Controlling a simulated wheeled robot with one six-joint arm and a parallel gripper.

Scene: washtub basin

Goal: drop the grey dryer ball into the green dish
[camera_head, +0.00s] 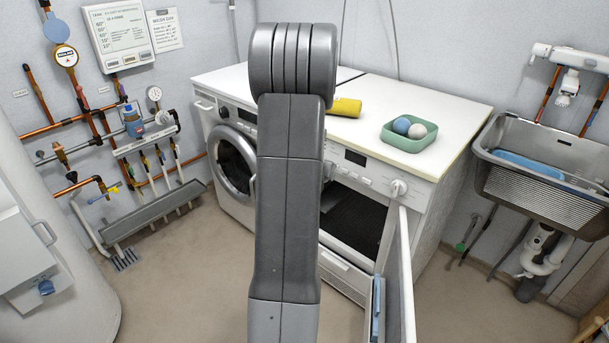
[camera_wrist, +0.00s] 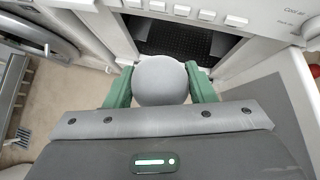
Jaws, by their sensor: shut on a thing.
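The grey dryer ball (camera_wrist: 161,81) is between the two green fingers of my gripper (camera_wrist: 161,88) in the wrist view, and the gripper is shut on it. The held ball is in front of the dark opening of the right-hand machine. In the head view my arm hides the gripper and this ball. The green dish (camera_head: 408,144) stands on the white worktop, right of my arm. It holds a blue ball (camera_head: 401,125) and a pale ball (camera_head: 417,131).
A yellow rolled thing (camera_head: 346,107) lies on the worktop (camera_head: 455,118) left of the dish. The right-hand machine's door (camera_head: 406,280) stands open towards the front. A metal sink (camera_head: 545,165) is at the right. Pipes line the left wall.

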